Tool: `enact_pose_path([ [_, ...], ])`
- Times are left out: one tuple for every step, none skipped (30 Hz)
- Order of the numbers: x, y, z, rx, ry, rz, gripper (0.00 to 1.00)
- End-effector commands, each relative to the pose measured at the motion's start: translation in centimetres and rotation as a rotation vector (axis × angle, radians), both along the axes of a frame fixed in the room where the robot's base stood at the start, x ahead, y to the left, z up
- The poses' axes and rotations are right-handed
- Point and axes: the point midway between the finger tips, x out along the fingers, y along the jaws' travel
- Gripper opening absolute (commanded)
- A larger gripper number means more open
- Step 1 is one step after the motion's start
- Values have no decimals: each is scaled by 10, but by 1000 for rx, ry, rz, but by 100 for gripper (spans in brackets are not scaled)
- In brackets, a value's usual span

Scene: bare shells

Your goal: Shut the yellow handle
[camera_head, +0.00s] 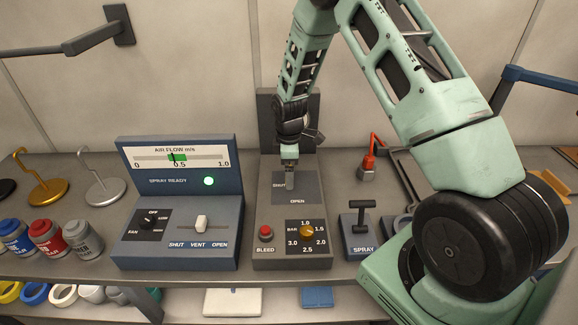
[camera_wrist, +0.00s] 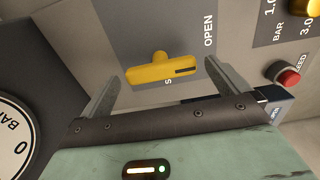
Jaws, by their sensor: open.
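The yellow handle (camera_wrist: 150,75) shows in the wrist view as a bar with a round hub and a dark slot near its right end. My gripper (camera_wrist: 160,82) is open, with one finger on each side of the handle and a visible gap at both ends. In the head view my gripper (camera_head: 290,182) points down at the plate marked SHUT and OPEN (camera_head: 308,190) and hides the handle there.
The grey panel also bears a red BLEED button (camera_head: 266,233) and a BAR knob (camera_head: 307,232). A blue-grey airflow box (camera_head: 178,205) with a green lamp stands close on the left. A SPRAY lever (camera_head: 361,225) stands on the right. Paint jars (camera_head: 46,236) line the far left.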

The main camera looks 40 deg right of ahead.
Motion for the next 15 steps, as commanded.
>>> enact_pose_path([
  [0,0,-2,0,1,0,100],
  [0,0,-4,0,1,0,100],
  [0,0,-5,0,1,0,100],
  [0,0,-6,1,1,0,100],
  [0,0,-6,0,0,0,100],
  [0,0,-6,0,0,0,100],
  [0,0,-6,0,0,0,100],
  [0,0,-6,0,0,0,100],
  [0,0,-6,0,0,0,100],
  [0,0,-6,0,0,0,100],
  [0,0,-6,0,0,0,100],
  [0,0,-6,0,0,0,92],
  [0,0,-6,0,0,0,83],
  [0,0,-6,0,0,-1,75],
  [0,0,-6,0,0,-1,64],
])
